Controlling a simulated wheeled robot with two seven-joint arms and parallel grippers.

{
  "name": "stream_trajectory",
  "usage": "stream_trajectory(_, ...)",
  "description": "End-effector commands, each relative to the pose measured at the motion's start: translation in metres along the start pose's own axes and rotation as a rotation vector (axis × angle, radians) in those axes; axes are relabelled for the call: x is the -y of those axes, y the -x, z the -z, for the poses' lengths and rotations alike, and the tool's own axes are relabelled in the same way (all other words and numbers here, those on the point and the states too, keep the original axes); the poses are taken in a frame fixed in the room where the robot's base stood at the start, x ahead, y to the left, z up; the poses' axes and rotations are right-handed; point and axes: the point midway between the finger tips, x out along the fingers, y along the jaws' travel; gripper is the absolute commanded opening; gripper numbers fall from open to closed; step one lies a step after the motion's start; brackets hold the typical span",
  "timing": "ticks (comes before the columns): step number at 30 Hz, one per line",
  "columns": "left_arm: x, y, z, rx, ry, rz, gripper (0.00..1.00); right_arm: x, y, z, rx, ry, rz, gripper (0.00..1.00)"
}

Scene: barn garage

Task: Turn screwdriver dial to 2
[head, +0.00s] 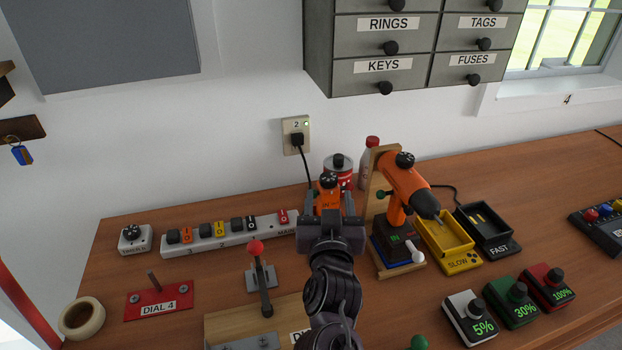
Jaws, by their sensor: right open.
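An orange power tool (404,188), shaped like a drill or screwdriver, rests tilted on a wooden stand at the centre right, with a black dial (404,160) on its top. A second, smaller orange object (327,199) with a black knob (328,180) stands left of it. My right gripper (333,200) is open in front of this smaller object, its fingers near either side of it. The gripper hides its lower part, and I cannot tell whether they touch. Its label and the dial settings are too small to read. My left gripper is out of view.
A power strip (240,233) with coloured switches and a red-knobbed lever (260,275) lie left of my arm. A can (345,180) and a bottle (368,155) stand close behind the gripper. Yellow (462,263) and black trays sit right of the tool.

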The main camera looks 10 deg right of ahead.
Motion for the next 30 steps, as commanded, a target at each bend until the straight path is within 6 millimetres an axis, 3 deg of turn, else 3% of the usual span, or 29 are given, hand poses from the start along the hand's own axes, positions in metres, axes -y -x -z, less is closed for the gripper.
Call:
stream_trajectory(13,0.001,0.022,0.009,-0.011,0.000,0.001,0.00,0.000,-0.064,0.003,-0.003,0.001,0.000,0.54)
stream_trajectory(25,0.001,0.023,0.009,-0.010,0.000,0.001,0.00,0.000,-0.075,0.001,-0.001,-0.001,0.000,0.54)
stream_trajectory(30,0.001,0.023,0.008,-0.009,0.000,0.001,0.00,0.000,-0.074,0.001,-0.002,-0.001,0.000,0.33)
